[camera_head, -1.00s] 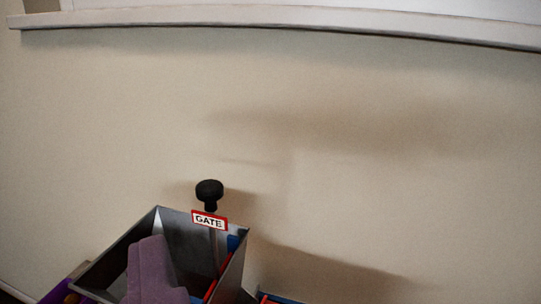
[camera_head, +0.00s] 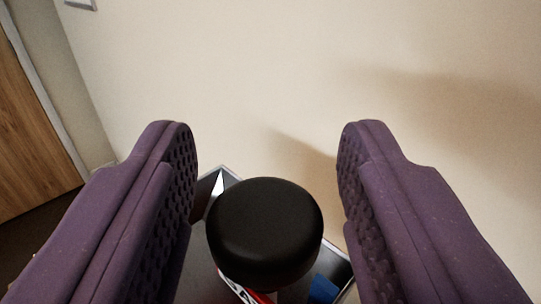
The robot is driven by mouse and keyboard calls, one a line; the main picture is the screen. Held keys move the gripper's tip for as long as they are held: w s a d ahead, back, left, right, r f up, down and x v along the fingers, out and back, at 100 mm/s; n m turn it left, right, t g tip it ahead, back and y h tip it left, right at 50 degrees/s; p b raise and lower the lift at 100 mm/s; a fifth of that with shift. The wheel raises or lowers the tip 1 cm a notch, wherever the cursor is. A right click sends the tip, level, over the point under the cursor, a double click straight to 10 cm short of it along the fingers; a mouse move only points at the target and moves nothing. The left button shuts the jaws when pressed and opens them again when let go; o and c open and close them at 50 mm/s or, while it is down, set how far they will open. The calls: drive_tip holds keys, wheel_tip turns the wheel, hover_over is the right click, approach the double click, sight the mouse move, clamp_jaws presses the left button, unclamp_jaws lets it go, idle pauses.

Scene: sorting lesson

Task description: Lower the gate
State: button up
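The gate's black round knob (camera_head: 265,230) is large at the bottom centre, seen from above. Part of the red and white gate label (camera_head: 240,290) shows under it; its lettering is mostly hidden. My gripper (camera_head: 268,150) is open, with one purple padded finger on each side of the knob. There is a gap between the knob and the right finger, and a narrower one at the left finger. The grey metal hopper (camera_head: 228,172) that the gate stands in shows below and behind the knob. The gate's stem and plate are hidden under the knob.
Something blue (camera_head: 323,289) lies inside the hopper at the lower right. A plain beige wall (camera_head: 300,70) fills the background. A wooden door (camera_head: 30,120) stands at the far left, with dark floor below it.

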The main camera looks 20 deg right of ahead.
clamp_jaws()
wheel_tip(320, 180, down, 8)
drive_tip(key=b, duration=0.4)
drive_tip(key=shift+r, duration=0.1)
drive_tip(key=shift+o, duration=0.3)
unclamp_jaws()
drive_tip(key=shift+s, duration=0.1)
drive_tip(key=shift+r, duration=0.1)
drive_tip(key=p+v, duration=0.1)
drive_tip(key=v, duration=0.6)
drive_tip(key=shift+s, duration=0.35)
drive_tip(key=shift+a, duration=0.15)
